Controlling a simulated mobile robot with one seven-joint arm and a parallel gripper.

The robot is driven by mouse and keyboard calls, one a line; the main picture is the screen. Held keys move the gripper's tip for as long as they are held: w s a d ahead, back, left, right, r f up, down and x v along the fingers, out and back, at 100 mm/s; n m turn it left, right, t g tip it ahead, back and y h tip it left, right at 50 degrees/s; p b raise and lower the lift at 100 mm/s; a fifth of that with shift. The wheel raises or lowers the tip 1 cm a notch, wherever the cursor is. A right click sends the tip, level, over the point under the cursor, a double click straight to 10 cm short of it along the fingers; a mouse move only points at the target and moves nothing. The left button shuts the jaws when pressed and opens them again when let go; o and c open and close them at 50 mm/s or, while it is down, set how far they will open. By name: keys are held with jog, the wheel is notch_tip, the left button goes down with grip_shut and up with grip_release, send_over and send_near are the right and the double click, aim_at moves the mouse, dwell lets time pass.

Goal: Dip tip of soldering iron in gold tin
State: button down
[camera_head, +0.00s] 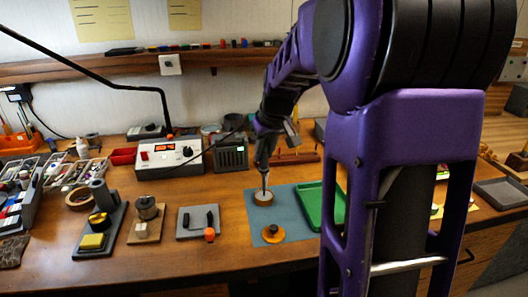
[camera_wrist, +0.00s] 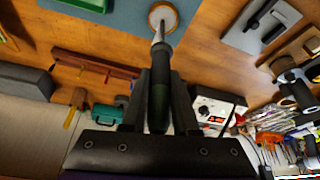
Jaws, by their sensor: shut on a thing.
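My gripper (camera_wrist: 158,75) is shut on the soldering iron (camera_wrist: 159,95), which has a dark green-black handle and a pale metal tip. In the head view my gripper (camera_head: 264,162) points down and the iron's thin tip (camera_head: 264,184) points at a round tan-rimmed tin (camera_head: 263,202) with a pale inside, on a blue-grey mat (camera_head: 240,192). The wrist view shows the tip overlapping the near rim of this tin (camera_wrist: 172,13); whether it touches the inside is unclear. A second gold-coloured round thing (camera_head: 98,218) sits on a dark stand beside a yellow sponge (camera_head: 93,241).
A green tray (camera_head: 312,208) lies right of the tin, and an orange disc-like thing (camera_head: 273,234) lies in front. A soldering station (camera_head: 168,155) stands behind left, with a cable toward my gripper.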

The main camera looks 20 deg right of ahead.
dwell(0.3)
jog(key=shift+r+p, duration=2.25)
jog(key=shift+r, duration=0.8)
jog(key=shift+f, duration=0.1)
